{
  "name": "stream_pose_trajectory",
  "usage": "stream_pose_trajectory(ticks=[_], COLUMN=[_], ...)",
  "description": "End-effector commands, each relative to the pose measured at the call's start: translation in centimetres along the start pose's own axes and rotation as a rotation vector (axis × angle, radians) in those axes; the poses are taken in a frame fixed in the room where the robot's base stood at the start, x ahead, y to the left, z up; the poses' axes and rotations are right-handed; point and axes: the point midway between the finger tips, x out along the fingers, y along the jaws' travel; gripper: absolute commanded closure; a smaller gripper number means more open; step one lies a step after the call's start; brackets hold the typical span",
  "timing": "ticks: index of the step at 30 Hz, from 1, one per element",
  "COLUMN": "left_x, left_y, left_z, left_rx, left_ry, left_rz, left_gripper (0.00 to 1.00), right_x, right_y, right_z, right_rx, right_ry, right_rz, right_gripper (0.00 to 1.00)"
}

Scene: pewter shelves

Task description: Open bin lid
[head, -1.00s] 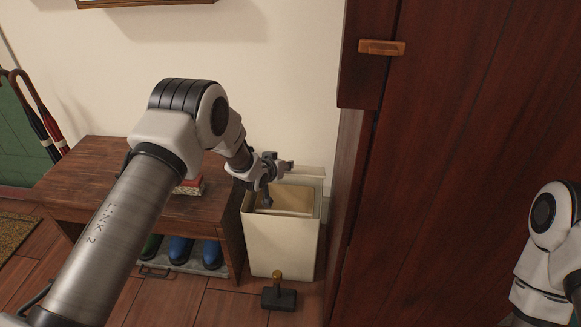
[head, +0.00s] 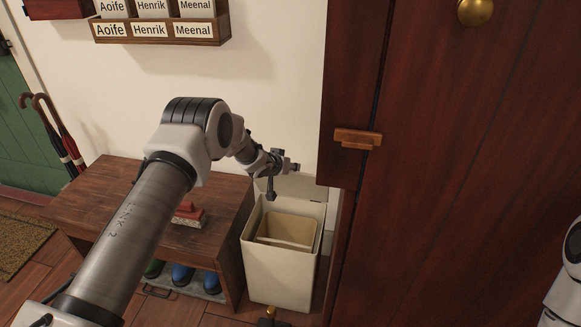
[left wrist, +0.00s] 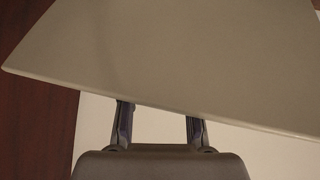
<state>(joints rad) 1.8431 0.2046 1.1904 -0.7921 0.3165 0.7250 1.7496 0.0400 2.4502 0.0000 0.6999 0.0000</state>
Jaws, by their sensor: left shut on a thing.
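The cream bin (head: 278,275) stands on the floor between the wooden bench and the dark red cabinet. Its top is open and a beige inner bucket (head: 290,230) shows inside. The cream lid (head: 308,188) stands raised at the bin's back, near the wall. My left gripper (head: 283,178) is above the bin's back edge at the lid and is shut on it. In the left wrist view the lid (left wrist: 175,60) fills the top, and the fingers (left wrist: 160,108) meet its edge; their tips are hidden behind it. Only part of my right arm shows at the right edge; its gripper is out of view.
The bench (head: 125,205) is left of the bin, with a red-topped brush (head: 188,215) on it and boots (head: 182,276) below. The cabinet (head: 450,200) stands close on the right. A pedal (head: 268,315) is at the bin's front. Name-labelled boxes (head: 150,30) hang on the wall.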

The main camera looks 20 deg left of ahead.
Motion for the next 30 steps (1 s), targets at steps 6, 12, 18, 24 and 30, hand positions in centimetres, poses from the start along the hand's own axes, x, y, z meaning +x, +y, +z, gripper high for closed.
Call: stream_pose_trajectory(ticks=[6,12,18,24,30], left_x=[-0.09,-0.10,-0.10,-0.10,-0.10], left_y=[0.11,0.13,0.14,0.14,0.14], left_z=[-0.57,-0.58,-0.59,-0.59,-0.59], left_rx=[0.001,0.002,0.002,0.002,0.002], left_ry=[0.011,0.011,0.012,0.012,0.012], left_rz=[0.003,0.004,0.004,0.004,0.004], left_gripper=[1.00,1.00,1.00,1.00,0.58], right_x=[-0.03,-0.04,-0.04,-0.04,-0.04], right_y=[0.00,0.00,0.00,0.00,0.00], right_z=[-0.01,-0.02,-0.03,-0.03,-0.03], right_rx=[0.000,0.000,0.000,0.000,0.000], right_ry=[0.000,0.001,0.001,0.001,0.001], right_rz=[0.000,0.000,0.000,0.000,0.000], right_gripper=[0.60,0.60,0.60,0.60,0.60])
